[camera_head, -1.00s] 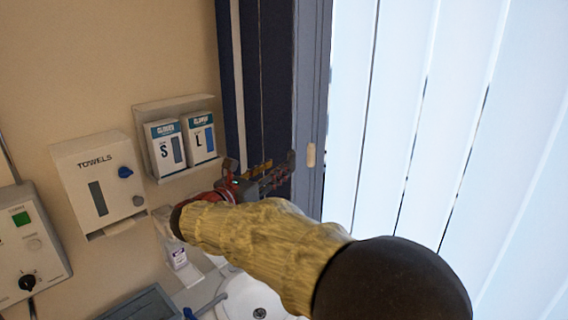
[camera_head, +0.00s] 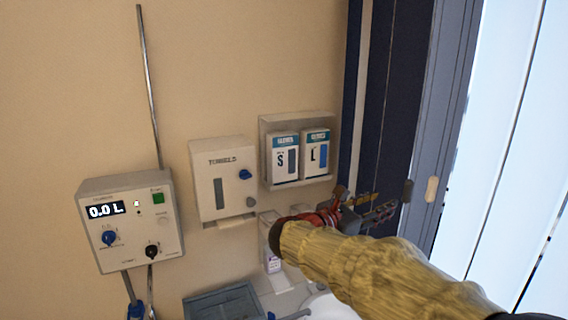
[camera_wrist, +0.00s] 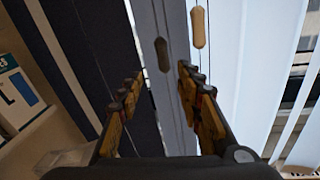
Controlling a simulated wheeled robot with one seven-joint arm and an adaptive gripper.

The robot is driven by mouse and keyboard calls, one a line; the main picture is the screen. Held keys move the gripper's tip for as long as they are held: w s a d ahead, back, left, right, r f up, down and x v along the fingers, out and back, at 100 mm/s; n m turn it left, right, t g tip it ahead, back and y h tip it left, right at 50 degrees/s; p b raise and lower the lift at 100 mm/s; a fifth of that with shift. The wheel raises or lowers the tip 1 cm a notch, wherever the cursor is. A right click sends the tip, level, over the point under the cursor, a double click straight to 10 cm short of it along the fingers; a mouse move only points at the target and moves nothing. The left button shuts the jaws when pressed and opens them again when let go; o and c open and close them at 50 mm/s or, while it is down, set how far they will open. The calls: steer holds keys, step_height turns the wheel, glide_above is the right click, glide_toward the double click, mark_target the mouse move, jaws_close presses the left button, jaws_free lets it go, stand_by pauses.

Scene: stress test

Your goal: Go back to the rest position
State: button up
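My gripper (camera_head: 362,204) is in front of the dark panel beside the glove boxes in the head view, at the end of my arm in its yellow sleeve. In the wrist view, my gripper's two fingers (camera_wrist: 158,90) stand apart with nothing between them. Behind them are the dark panel (camera_wrist: 95,60) and a grey frame with a tan oval handle (camera_wrist: 198,27) and a dark oval one (camera_wrist: 162,54). My gripper appears apart from both handles. No object is held.
A towel dispenser (camera_head: 205,190), glove boxes S (camera_head: 282,168) and L (camera_head: 315,160) on a shelf, and a control box (camera_head: 125,245) reading 0.0 L are on the wall. A white sink (camera_head: 322,306) and a grey tray (camera_head: 222,303) are below. Pale vertical blinds (camera_head: 510,150) stand at right.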

steer(key=s+a+f+m+g+y+b, duration=0.1)
steer(key=s+f+m+g+y, duration=0.25)
steer(key=f, duration=0.55)
steer(key=s+f+m+g+y+b, duration=0.1)
steer(key=s+f+m+y, duration=0.1)
steer(key=s+f+m, duration=0.5)
steer(key=s+a+f+m+y+b, duration=0.2)
steer(key=s+f+m+y+b, duration=0.1)
steer(key=s+f+b, duration=0.4)
steer(key=s+a+f+m+t+y+b, duration=0.1)
steer(key=s+a+f+m+y+b, duration=0.2)
steer(key=s+f+b, duration=0.4)
steer(key=s+a+f+m+y+b, duration=0.2)
steer(key=s+f+m+b, duration=0.3)
steer(key=f, duration=0.5)
steer(key=shift+s+a+f+m+y+b, duration=0.35)
steer(key=shift+s+y+b, duration=0.6)
steer(key=shift+s, duration=0.6)
